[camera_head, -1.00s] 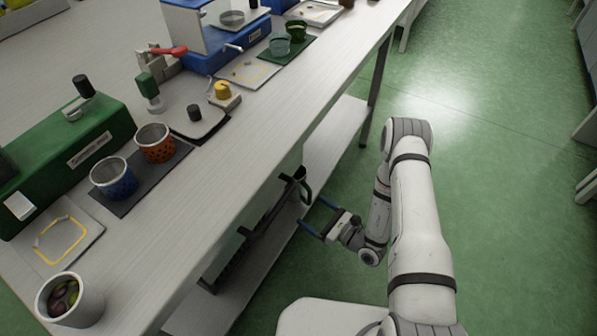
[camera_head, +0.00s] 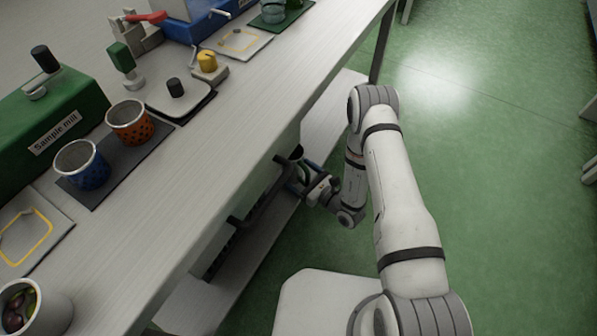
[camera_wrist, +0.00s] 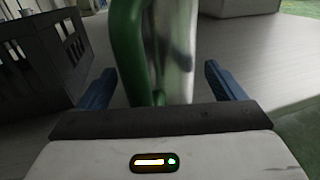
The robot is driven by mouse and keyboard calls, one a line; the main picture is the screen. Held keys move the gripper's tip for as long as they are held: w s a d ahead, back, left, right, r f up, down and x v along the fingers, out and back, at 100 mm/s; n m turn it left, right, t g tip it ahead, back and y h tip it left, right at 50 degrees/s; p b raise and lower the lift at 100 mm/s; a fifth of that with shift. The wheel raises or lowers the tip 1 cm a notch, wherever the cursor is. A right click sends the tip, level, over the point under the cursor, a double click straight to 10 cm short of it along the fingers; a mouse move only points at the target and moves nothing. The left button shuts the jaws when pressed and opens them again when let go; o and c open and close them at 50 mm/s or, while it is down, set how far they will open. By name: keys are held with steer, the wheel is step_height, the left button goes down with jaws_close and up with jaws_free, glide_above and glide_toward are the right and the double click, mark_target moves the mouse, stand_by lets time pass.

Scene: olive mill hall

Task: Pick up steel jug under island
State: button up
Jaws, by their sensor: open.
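The steel jug (camera_wrist: 178,45) stands upright on the shelf under the island, with its green handle (camera_wrist: 126,45) facing my wrist camera. In the head view only a small part of the jug (camera_head: 297,153) shows beside the worktop edge; the rest is hidden by the worktop and my gripper. My gripper (camera_wrist: 155,84) is open, its blue fingers on either side of the handle. In the head view my gripper (camera_head: 297,180) is at the shelf's edge, by the jug. Whether the fingers touch the handle cannot be told.
A dark grey slatted crate (camera_wrist: 40,62) stands left of the jug on the lower shelf (camera_head: 190,305). The island worktop (camera_head: 225,125) overhangs it, carrying cups and a green sample mill (camera_head: 50,125).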

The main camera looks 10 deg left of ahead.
steer(key=c, duration=1.3)
